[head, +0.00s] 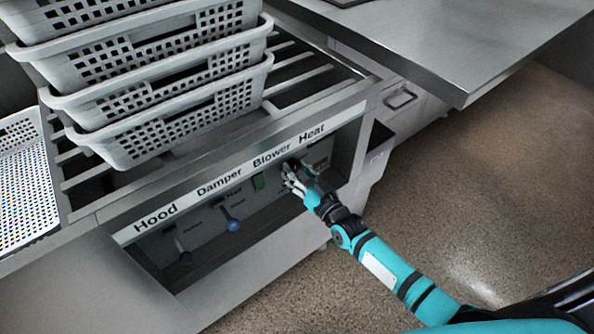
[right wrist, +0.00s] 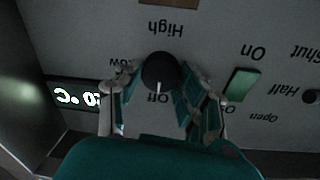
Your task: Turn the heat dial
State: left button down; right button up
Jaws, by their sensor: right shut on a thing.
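The heat dial (right wrist: 161,72) is a round black knob on the grey control panel, under the "Heat" label in the head view. In the right wrist view, which is upside down, its white mark points at "Off". "Low" and "High" are printed around it. My right gripper (head: 289,172) reaches into the panel recess at the dial. In the right wrist view its fingers (right wrist: 152,92) are on both sides of the dial, shut on it. In the head view the gripper mostly hides the dial. My left gripper is not in view.
A green switch (head: 259,181) is left of the dial. A blue-knobbed damper lever (head: 233,225) and a black-knobbed hood lever (head: 184,257) stick out further left. A lit temperature display (right wrist: 76,97) is beside the dial. Stacked perforated baskets (head: 185,125) stand on the rails above.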

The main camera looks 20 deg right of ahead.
jog(key=shift+c, duration=0.9)
